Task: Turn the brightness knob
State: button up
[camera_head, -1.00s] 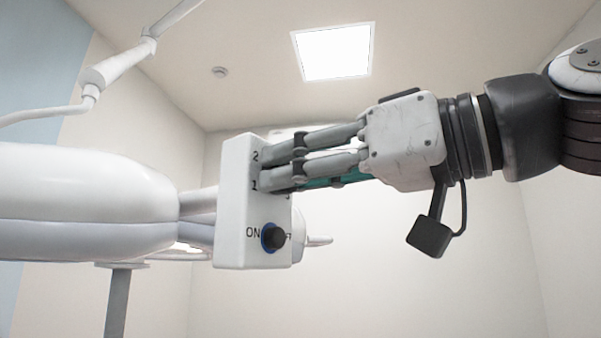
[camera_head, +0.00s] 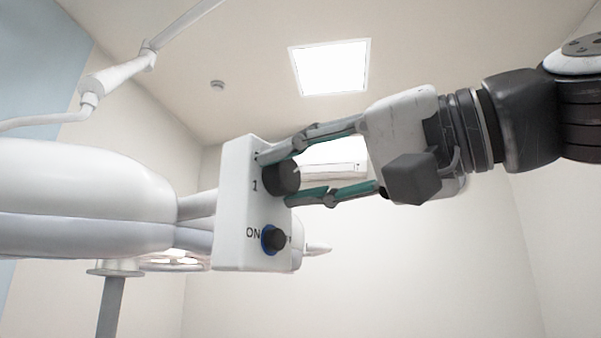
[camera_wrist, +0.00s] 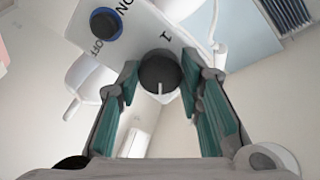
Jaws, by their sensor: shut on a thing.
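The brightness knob (camera_head: 282,178) is the dark upper knob on a white control box (camera_head: 236,215), near the number 1. In the wrist view the knob (camera_wrist: 159,72) sits between my two fingertips and has a light pointer line toward the bottom of the picture. My gripper (camera_head: 277,179) is shut on the knob, one finger above it and one below in the head view. In the wrist view my gripper (camera_wrist: 160,78) has a finger on each side of it. The upper finger partly hides the upper number.
A second dark knob with a blue ring (camera_head: 273,240), marked ON, is just below on the same box. A white lamp arm (camera_head: 120,75) hangs at upper left. The right side below my arm is clear.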

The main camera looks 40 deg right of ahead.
jog(key=shift+m, duration=0.8)
jog(key=o, duration=1.2)
jog(key=shift+c, duration=0.2)
jog(key=v, duration=1.2)
jog(key=shift+w, duration=0.1)
